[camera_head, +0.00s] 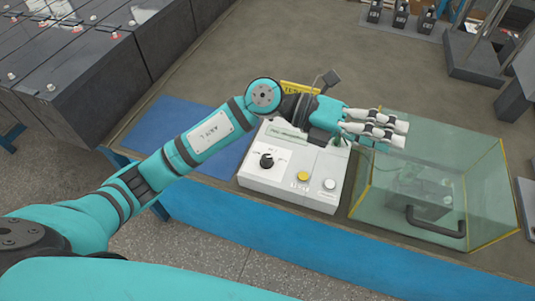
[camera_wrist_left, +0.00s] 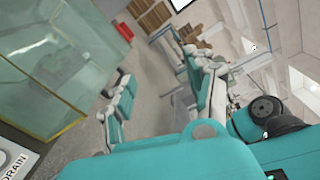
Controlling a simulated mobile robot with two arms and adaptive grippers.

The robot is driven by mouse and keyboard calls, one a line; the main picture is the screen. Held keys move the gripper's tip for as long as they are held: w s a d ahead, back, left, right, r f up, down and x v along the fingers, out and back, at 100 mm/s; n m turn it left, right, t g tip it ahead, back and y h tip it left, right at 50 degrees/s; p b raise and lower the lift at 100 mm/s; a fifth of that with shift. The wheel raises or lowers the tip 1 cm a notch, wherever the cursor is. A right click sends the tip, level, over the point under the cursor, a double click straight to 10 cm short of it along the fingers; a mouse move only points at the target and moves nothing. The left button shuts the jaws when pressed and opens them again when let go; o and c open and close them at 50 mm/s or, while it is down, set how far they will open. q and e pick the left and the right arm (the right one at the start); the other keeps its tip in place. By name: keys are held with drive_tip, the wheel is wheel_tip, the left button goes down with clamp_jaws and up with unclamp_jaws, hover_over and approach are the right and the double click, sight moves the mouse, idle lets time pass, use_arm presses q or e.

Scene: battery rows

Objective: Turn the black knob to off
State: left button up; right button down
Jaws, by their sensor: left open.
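The black knob (camera_head: 267,160) sits on the left part of a white control box (camera_head: 250,180) on the bench. The labels around the knob are too small to read, so I cannot tell its setting. My left gripper (camera_head: 406,134) is open and empty. The knob does not show there. My right gripper is not in view.
A glass case (camera_head: 480,185) with yellow edges and a black handle stands right of the box. A yellow button (camera_head: 303,176) and a pale button (camera_head: 329,184) are on the box. A blue mat (camera_head: 172,121) lies left. Dark battery blocks (camera_head: 90,85) stand at the upper left.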

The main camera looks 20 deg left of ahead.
use_arm(q)
wheel_tip(320, 180, down, 5)
drive_tip(key=w+a+m+y, duration=0.1)
drive_tip(key=a+m+y, duration=0.15)
drive_tip(key=y, duration=0.25)
drive_tip(key=n+t+y, duration=0.1)
drive_tip(key=n+y, duration=0.1)
drive_tip(key=y, duration=1)
approach(267, 156)
drive_tip(key=shift+m, duration=0.35)
wheel_tip(267, 156, down, 9)
drive_tip(key=shift+s+d+f+p, duration=0.1)
drive_tip(key=shift+s+f+p, duration=0.1)
drive_tip(key=shift+p, duration=0.95)
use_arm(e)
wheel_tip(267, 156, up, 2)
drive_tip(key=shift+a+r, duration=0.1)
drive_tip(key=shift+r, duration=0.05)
use_arm(q)
clamp_jaws()
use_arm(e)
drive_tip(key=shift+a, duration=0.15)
